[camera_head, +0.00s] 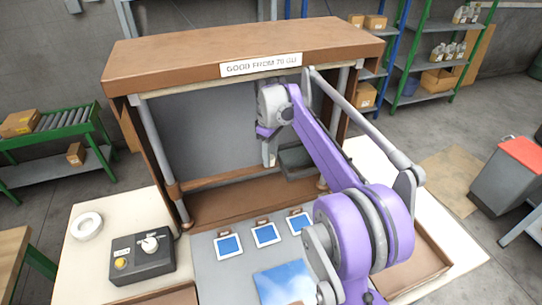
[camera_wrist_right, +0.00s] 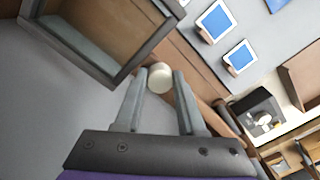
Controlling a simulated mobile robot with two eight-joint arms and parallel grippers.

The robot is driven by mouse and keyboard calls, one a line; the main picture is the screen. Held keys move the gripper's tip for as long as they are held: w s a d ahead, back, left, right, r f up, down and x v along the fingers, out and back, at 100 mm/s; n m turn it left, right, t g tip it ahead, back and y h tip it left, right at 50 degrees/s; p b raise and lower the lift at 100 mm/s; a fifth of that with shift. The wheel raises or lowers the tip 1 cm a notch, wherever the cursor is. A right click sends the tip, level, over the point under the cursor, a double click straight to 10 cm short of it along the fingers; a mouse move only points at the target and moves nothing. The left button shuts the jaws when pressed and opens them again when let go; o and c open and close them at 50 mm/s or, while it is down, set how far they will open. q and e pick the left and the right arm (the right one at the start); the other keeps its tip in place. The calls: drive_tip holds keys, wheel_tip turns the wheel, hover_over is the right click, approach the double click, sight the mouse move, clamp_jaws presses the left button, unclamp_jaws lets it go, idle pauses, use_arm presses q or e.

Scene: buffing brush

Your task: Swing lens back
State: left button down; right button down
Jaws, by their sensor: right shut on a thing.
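A dark grey rectangular frame, which seems to be the lens (camera_head: 299,161), is under the wooden hood, right of my right gripper (camera_head: 268,152). It also shows large at the upper left of the right wrist view (camera_wrist_right: 95,75), tilted, with brown wood visible through it. In that view my right gripper (camera_wrist_right: 160,76) has its two grey fingers on either side of a short pale round knob (camera_wrist_right: 158,80) at their tips, close to the frame's corner. How the knob joins the frame is hidden. My purple right arm covers part of the bench. My left gripper is not in view.
The wooden hood (camera_head: 240,50) and its posts surround my right gripper. Blue-faced tiles (camera_head: 265,234) lie on the grey mat in front. A dark control box (camera_head: 142,258) and a white ring (camera_head: 87,226) are at left.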

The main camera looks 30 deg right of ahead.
drive_tip(key=shift+w+r, duration=0.1)
drive_tip(key=shift+w, duration=0.1)
drive_tip(key=c, duration=0.9)
unclamp_jaws()
drive_tip(key=o, duration=0.4)
drive_tip(key=shift+w, duration=0.2)
drive_tip(key=shift+s, duration=0.15)
